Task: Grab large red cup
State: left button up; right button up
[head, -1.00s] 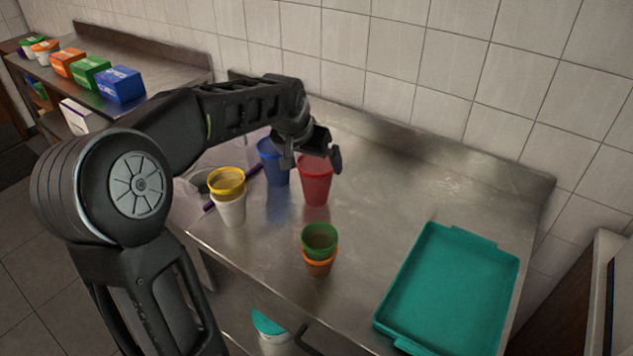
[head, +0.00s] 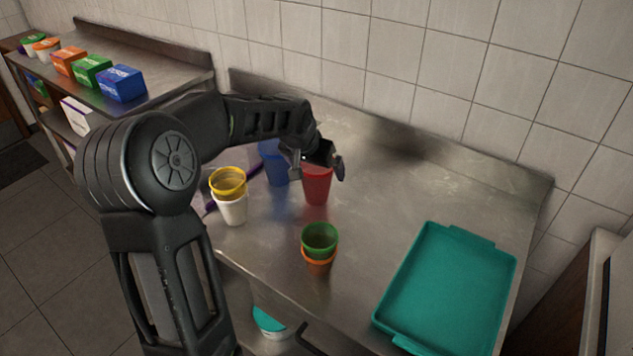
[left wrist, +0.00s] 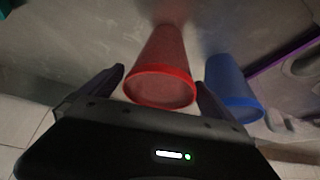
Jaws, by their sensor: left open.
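The large red cup (head: 317,188) stands upright on the steel table, right of the blue cup (head: 275,165). My left gripper (head: 319,172) is over the red cup's rim and hides part of its top. In the left wrist view the red cup (left wrist: 163,65) lies between the two open fingers (left wrist: 160,84), with its rim toward the palm. The blue cup (left wrist: 232,85) is just outside the finger on the right. The gripper is open. My right gripper is not in view.
A yellow cup (head: 228,178) sits in a white cup (head: 232,210) at left. A green cup (head: 320,236) sits in an orange cup (head: 318,267) in front. A teal tray (head: 447,285) lies at right. The back right of the table is clear.

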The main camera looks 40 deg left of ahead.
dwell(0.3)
pick_arm(q)
jog(key=c, duration=1.7)
